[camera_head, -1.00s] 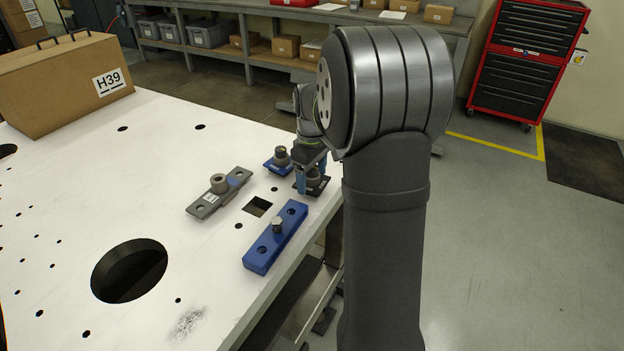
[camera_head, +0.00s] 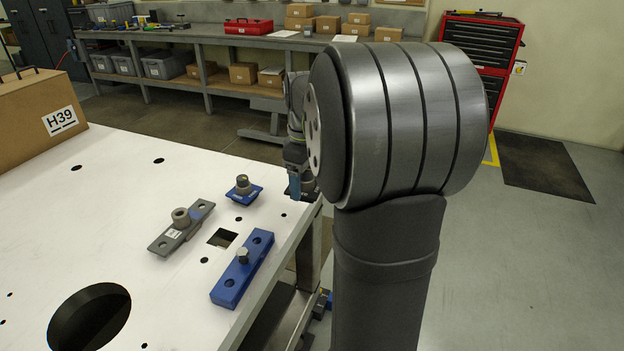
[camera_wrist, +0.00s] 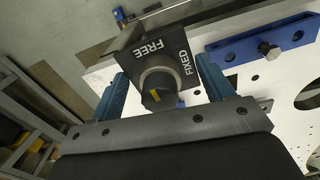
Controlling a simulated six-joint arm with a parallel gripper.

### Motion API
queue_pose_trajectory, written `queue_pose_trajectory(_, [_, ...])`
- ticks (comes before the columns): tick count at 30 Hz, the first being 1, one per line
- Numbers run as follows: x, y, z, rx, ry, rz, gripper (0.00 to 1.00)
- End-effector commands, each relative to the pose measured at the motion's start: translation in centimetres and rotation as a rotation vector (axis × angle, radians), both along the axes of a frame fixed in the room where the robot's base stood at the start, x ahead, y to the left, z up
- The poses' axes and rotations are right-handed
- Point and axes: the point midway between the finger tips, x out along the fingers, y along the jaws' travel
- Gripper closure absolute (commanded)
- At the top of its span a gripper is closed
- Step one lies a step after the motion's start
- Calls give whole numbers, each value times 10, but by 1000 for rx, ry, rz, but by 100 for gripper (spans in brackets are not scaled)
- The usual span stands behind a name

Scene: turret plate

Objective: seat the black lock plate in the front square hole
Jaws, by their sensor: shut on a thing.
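The black lock plate (camera_wrist: 161,54) is a square plate with white FREE and FIXED lettering and a round knob (camera_wrist: 158,88) with a yellow mark. My gripper (camera_wrist: 172,88) is shut on it, with a blue finger on each side of the knob. In the head view my gripper (camera_head: 294,188) is at the table's right edge, partly hidden behind my arm; the plate is hard to make out there. A square hole (camera_head: 222,238) lies open in the white table, left of and nearer than the gripper, between a grey bar (camera_head: 180,228) and a blue bar (camera_head: 243,268).
A blue plate with a knob (camera_head: 243,190) sits left of my gripper, behind the open hole. A large round hole (camera_head: 90,318) is at front left. A cardboard box (camera_head: 35,122) stands on the back left. The blue bar also shows in the wrist view (camera_wrist: 235,52).

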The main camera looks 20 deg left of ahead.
Motion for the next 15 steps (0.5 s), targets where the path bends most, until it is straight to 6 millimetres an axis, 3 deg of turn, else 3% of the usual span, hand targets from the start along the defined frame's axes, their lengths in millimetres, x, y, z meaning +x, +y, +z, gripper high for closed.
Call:
queue_pose_trajectory(1, [-8, 19, -3, 0, 1, 5, 57])
queue_pose_trajectory(9, [-60, 112, -20, 0, 1, -25, 57])
queue_pose_trajectory(15, [-97, 158, -30, 1, 1, -48, 57])
